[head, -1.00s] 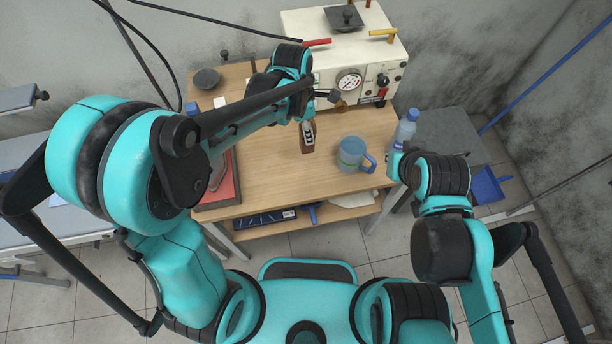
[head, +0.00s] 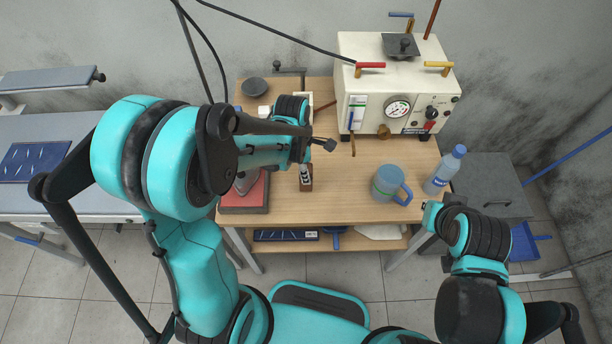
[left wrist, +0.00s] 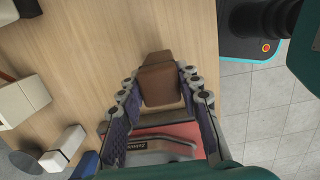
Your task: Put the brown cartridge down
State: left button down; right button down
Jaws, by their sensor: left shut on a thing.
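The brown cartridge (head: 306,187) is between the fingers of my left gripper (head: 305,170), over the front middle of the wooden table. In the left wrist view the cartridge (left wrist: 160,82) sits between the two padded fingers of the left gripper (left wrist: 160,97), which is shut on it. Its upper end stands out past the fingertips. I cannot tell whether its underside touches the table or is just above it. My right arm is at the right, beyond the table's right edge; its gripper fingers do not show.
A blue mug (head: 388,184) and a water bottle (head: 444,170) stand to the right. A white machine (head: 395,75) with a gauge stands at the back. A red-topped base (head: 243,204) lies left of the cartridge. Bare tabletop (head: 345,205) lies between cartridge and mug.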

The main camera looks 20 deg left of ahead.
pick_arm(q)
notch_tip(320, 180, down, 3)
jog(key=shift+b, duration=0.4)
jog(key=shift+r, duration=0.1)
jog(key=c, duration=1.1)
grip_release()
jog(key=shift+f, duration=0.2)
jog(key=shift+o, duration=0.2)
